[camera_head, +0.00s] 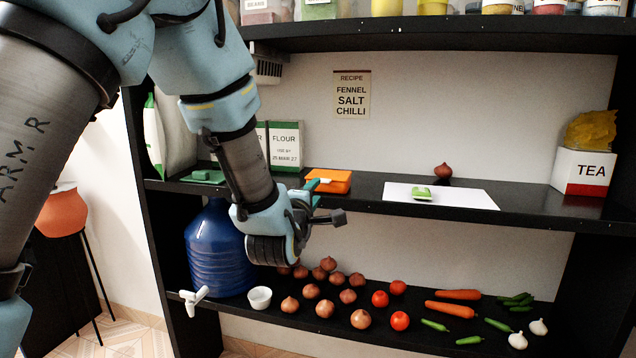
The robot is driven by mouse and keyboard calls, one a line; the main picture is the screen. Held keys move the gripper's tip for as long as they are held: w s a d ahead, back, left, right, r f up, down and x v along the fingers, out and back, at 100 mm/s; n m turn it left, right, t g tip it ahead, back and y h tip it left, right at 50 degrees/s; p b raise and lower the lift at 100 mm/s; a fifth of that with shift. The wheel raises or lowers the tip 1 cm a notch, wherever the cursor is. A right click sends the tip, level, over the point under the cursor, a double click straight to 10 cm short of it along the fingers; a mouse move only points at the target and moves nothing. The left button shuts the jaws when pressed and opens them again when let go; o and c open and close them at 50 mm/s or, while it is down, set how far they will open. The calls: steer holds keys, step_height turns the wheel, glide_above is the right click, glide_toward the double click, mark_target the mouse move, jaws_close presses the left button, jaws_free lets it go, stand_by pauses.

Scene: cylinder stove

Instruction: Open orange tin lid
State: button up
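The orange tin (335,182) sits on the middle shelf, near its front edge, left of the white board. Its flat orange top shows, and the lid appears to lie level. Its left end is partly covered by my gripper. My gripper (322,202) is at the front left of the tin, close to its edge. Whether it touches the lid is not clear. The fingers are small and partly hidden, so I cannot tell if they are open or shut.
The white board (460,196) holds a green item (421,193). Flour boxes (285,146) stand behind my arm, and a teal-green item (203,176) lies left. Below are a blue water jug (215,250), a white bowl (260,298) and several vegetables. The upper shelf (440,32) hangs above.

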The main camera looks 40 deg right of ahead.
mark_target(324, 182)
steer(key=p+x, duration=0.1)
steer(key=x, duration=0.5)
steer(key=shift+w+d+p, duration=0.2)
steer(key=shift+d+p, duration=0.15)
jaws_close()
stand_by(1.1)
